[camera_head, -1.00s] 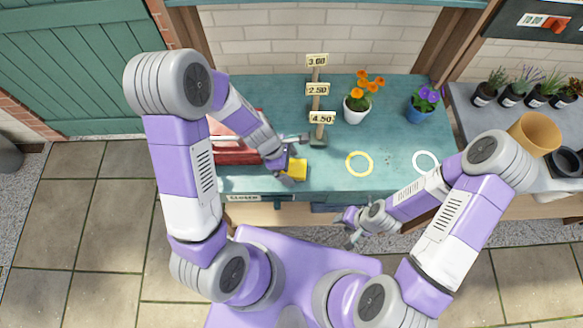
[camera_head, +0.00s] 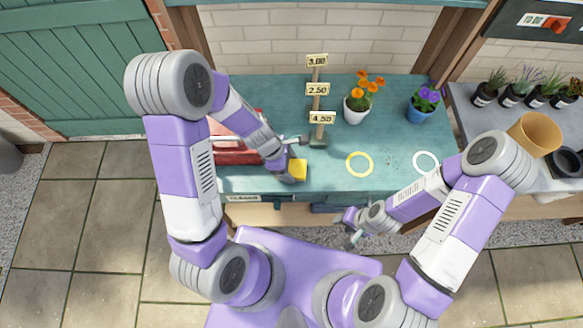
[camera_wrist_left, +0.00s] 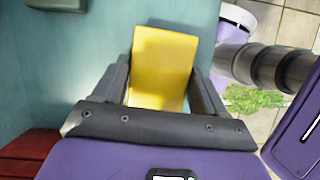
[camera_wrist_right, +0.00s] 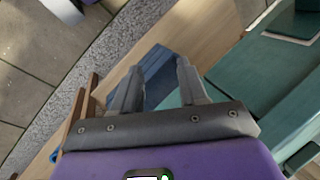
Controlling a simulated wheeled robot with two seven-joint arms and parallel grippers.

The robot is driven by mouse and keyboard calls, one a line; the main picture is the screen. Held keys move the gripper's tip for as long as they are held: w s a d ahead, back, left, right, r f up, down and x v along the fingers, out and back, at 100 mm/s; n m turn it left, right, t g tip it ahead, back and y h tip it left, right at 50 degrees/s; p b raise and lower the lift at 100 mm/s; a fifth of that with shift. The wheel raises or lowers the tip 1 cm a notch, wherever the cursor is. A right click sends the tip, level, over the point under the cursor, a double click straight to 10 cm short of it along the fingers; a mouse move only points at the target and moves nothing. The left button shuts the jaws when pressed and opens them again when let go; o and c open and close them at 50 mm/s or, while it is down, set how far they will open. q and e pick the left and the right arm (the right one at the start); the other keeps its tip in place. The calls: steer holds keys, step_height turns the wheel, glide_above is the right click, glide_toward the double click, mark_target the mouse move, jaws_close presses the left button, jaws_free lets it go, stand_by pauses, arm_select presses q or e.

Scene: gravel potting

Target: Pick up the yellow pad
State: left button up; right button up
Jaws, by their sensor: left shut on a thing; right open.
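The yellow pad (camera_head: 298,169) is between the fingers of my left gripper (camera_head: 290,176), over the front left part of the teal bench. In the left wrist view the pad (camera_wrist_left: 160,65) stands out past the fingertips, with one finger on each side of it. My left gripper (camera_wrist_left: 163,90) is shut on it. Whether the pad still touches the bench is hard to tell. My right gripper (camera_wrist_right: 155,80) is open and empty; in the head view the right gripper (camera_head: 350,230) hangs in front of the bench's front edge.
A red toolbox-like object (camera_head: 232,150) lies left of the left gripper. A price-sign post (camera_head: 318,105) stands behind it. A white pot with orange flowers (camera_head: 355,110) and a blue pot (camera_head: 420,108) stand at the back. A yellow ring (camera_head: 372,165) and white ring (camera_head: 426,155) lie on clear bench.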

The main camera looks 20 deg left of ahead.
arm_select(q)
steer(key=shift+r, duration=0.1)
steer(key=shift+c, duration=0.2)
step_height(320, 180, up, 10)
steer(key=p, duration=0.5)
steer(key=shift+r, duration=0.2)
